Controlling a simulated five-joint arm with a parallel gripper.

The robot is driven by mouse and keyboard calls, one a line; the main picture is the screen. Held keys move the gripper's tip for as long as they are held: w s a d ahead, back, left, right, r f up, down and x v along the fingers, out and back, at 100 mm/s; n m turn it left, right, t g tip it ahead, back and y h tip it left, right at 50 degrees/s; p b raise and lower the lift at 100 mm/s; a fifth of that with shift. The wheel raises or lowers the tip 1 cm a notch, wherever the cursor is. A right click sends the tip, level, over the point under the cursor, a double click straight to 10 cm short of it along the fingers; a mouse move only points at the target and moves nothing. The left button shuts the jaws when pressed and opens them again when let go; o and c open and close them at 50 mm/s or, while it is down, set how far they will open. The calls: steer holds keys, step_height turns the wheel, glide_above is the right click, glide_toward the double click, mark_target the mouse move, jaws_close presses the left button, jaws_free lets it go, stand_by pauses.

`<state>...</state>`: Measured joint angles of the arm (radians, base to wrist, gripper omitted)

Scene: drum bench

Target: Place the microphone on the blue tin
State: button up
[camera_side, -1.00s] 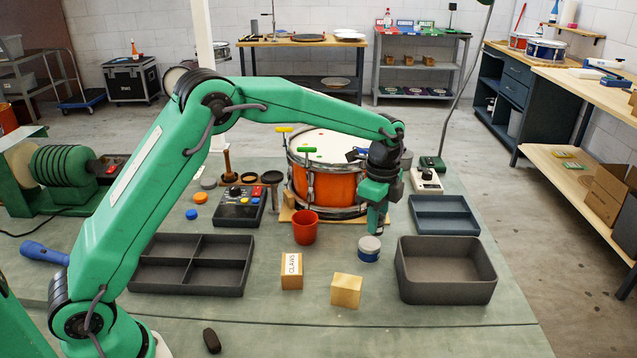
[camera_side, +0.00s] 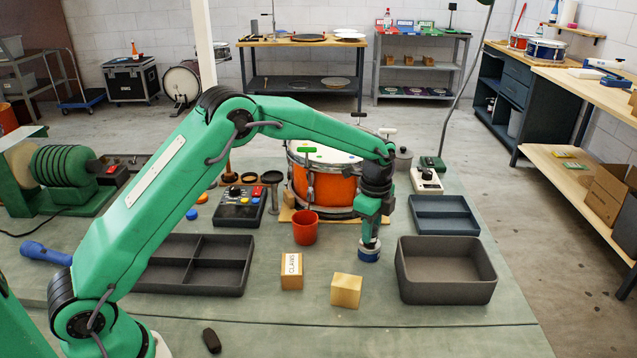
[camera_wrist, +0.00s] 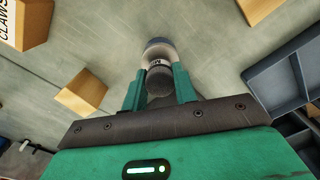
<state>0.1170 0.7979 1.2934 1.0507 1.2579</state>
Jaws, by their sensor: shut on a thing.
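In the wrist view my gripper (camera_wrist: 159,84) is shut on the microphone (camera_wrist: 159,82), a dark, rounded piece between the green fingers.
A red cup (camera_side: 304,229) stands left of the tin, before the orange drum (camera_side: 322,187). The CLAWS block (camera_side: 291,270) and a plain wooden block (camera_side: 346,290) are in front. The grey bin (camera_side: 446,286) and blue tray (camera_side: 443,229) are at right. The bench front is mostly clear.

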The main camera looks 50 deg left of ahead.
steer(key=shift+f, duration=0.25)
steer(key=o, duration=1)
steer(key=shift+c, duration=0.2)
step_height(320, 180, up, 12)
steer(key=shift+r, duration=0.2)
stand_by(0.5)
